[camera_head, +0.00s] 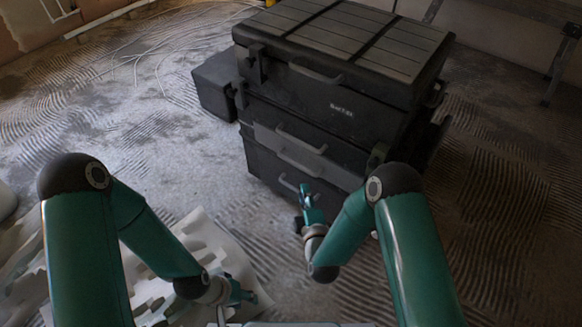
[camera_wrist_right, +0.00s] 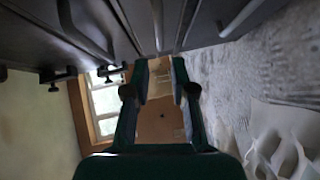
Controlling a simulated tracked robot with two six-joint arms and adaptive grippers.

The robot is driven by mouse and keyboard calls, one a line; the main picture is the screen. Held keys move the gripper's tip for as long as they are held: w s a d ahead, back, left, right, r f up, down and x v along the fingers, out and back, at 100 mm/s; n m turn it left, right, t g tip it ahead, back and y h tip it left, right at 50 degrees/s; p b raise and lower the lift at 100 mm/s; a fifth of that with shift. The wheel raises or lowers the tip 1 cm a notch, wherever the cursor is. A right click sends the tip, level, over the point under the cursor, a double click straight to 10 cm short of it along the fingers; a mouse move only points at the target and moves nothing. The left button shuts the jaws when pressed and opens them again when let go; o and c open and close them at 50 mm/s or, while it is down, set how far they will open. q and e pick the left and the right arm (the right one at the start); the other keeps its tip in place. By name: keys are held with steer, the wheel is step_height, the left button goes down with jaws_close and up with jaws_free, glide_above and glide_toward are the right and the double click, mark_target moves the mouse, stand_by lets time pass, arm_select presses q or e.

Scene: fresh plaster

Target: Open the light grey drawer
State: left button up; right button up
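The light grey drawer (camera_head: 289,151) is a slightly paler front in the middle of a dark chest (camera_head: 345,105) in the head view. It has a bar handle (camera_head: 301,141) and looks closed. A darker drawer with its own handle lies below it. My right gripper (camera_head: 306,194) is in front of the chest, low, near the lower drawer's handle and below the grey drawer. In the right wrist view, its two fingers (camera_wrist_right: 165,67) are apart with nothing between them. Drawer fronts and handles run along the top of that view. My left gripper (camera_head: 243,292) is low at the left, away from the chest; its finger opening is unclear.
A small dark box (camera_head: 214,86) stands against the chest's left side. A crumpled pale sheet (camera_head: 160,285) lies on the floor under my left arm. Loose cables (camera_head: 150,55) lie at the back left. The ridged floor right of the chest looks clear.

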mark_target(297, 165)
steer(key=b+x, duration=0.3)
steer(key=x, duration=0.8)
steer(key=shift+w+a+f+b, duration=0.15)
steer(key=shift+w+b, duration=0.15)
steer(key=shift+b, duration=0.05)
steer(key=shift+w+a, duration=0.1)
steer(key=shift+w, duration=0.55)
jaws_close()
